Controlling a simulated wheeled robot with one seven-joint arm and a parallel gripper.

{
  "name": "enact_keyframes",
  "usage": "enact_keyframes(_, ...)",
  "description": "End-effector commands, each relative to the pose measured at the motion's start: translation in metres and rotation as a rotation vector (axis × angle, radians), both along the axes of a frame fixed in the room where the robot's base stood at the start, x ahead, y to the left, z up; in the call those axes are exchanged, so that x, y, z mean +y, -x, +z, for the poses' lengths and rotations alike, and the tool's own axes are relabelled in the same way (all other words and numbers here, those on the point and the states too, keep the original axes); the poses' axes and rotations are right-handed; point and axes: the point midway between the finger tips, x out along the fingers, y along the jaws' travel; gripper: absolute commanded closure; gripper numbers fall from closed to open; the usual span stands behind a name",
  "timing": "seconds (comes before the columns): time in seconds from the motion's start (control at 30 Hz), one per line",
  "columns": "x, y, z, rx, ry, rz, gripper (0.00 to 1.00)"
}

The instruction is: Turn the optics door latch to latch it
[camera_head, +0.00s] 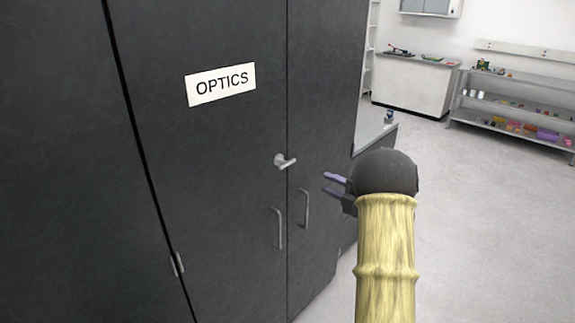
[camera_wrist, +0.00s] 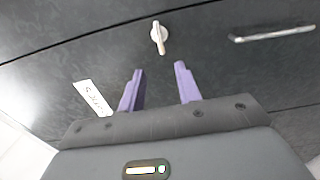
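The optics door (camera_head: 215,150) is dark grey and bears a white OPTICS label (camera_head: 221,84). Its latch (camera_head: 285,161) is a small silver lever on a round base beside the seam between two door panels. The lever points right and slightly down in the head view. The latch (camera_wrist: 158,38) also shows in the wrist view, ahead of the fingertips and roughly between them. My gripper (camera_head: 334,184) has two purple fingers, spread apart and empty. It is to the right of the latch and apart from it. The fingers (camera_wrist: 160,68) show in the wrist view with a gap between them.
Silver pull handles (camera_head: 279,228) (camera_head: 304,208) stand below the latch on both panels. A counter (camera_head: 375,132) adjoins the cabinet behind my arm. A white bench (camera_head: 415,87) and a shelf rack (camera_head: 515,116) stand at the back right. The floor (camera_head: 480,230) on the right is clear.

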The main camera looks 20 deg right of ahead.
Motion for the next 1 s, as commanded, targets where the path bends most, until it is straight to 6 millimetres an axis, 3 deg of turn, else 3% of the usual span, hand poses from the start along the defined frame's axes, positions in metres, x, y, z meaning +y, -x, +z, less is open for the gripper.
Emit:
enact_keyframes(0.27,0.001,-0.001,0.001,0.002,-0.003,-0.002,0.66)
enact_keyframes(0.47,0.009,-0.014,0.002,0.002,-0.003,-0.001,0.66)
enact_keyframes(1.0,0.059,-0.092,0.003,0.002,-0.003,-0.001,0.66)
